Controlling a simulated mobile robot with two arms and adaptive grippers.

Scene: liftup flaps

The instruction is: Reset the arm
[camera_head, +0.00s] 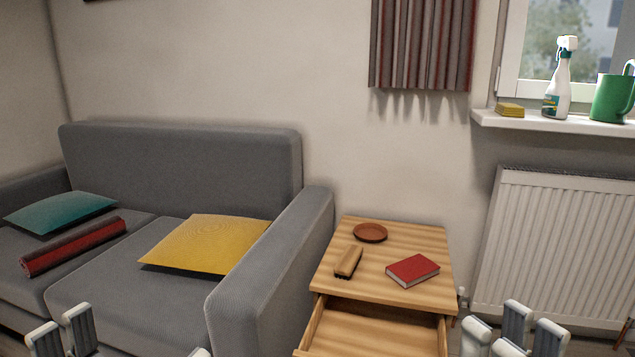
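My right gripper (512,332) is at the bottom edge, right of the wooden side table (380,287) and in front of the radiator. Its pale fingers with dark pads stand apart, and I see nothing between them. My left gripper (125,342) is at the bottom left, in front of the sofa (180,165). Its fingers are wide apart with nothing seen between them, and it is partly cut off by the frame. Both arms behind the grippers are out of view.
The side table's drawer (375,335) is pulled open. On its top are a red book (412,270), a brush (348,261) and a brown dish (370,232). The sofa holds cushions and a red roll (73,246). A radiator (555,245) stands below the windowsill (545,123).

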